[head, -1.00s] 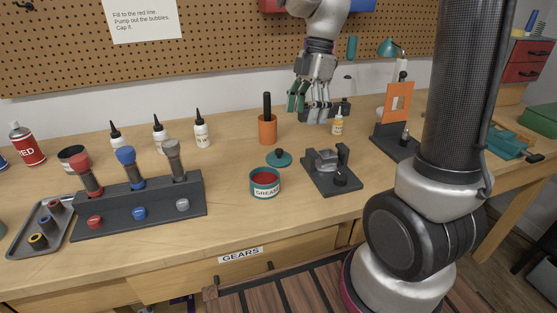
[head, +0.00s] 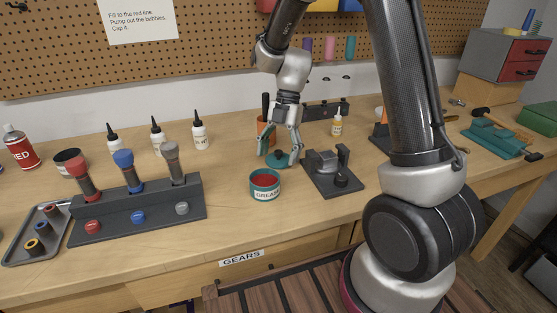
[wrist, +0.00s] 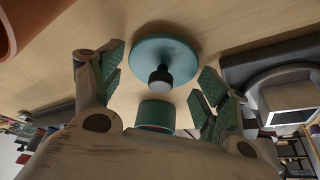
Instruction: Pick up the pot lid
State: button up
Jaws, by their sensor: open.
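The pot lid (wrist: 166,56) is a teal disc with a dark knob, lying on the workbench. In the head view the lid (head: 279,160) sits just behind the grease pot (head: 265,185), partly hidden by my fingers. My gripper (head: 280,160) is open and straddles the lid from above. In the wrist view the gripper's green-padded fingers (wrist: 160,92) stand on either side of the knob, apart from it. The teal grease pot (wrist: 155,114) shows below the knob in that view.
A dark fixture (head: 331,174) stands close to the right of the lid. An orange cup (head: 266,129) stands close behind my gripper. A dark rack with red, blue and grey tools (head: 140,215) is at the left.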

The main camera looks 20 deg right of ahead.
jog(key=c, duration=0.6)
jog(key=shift+o, duration=0.2)
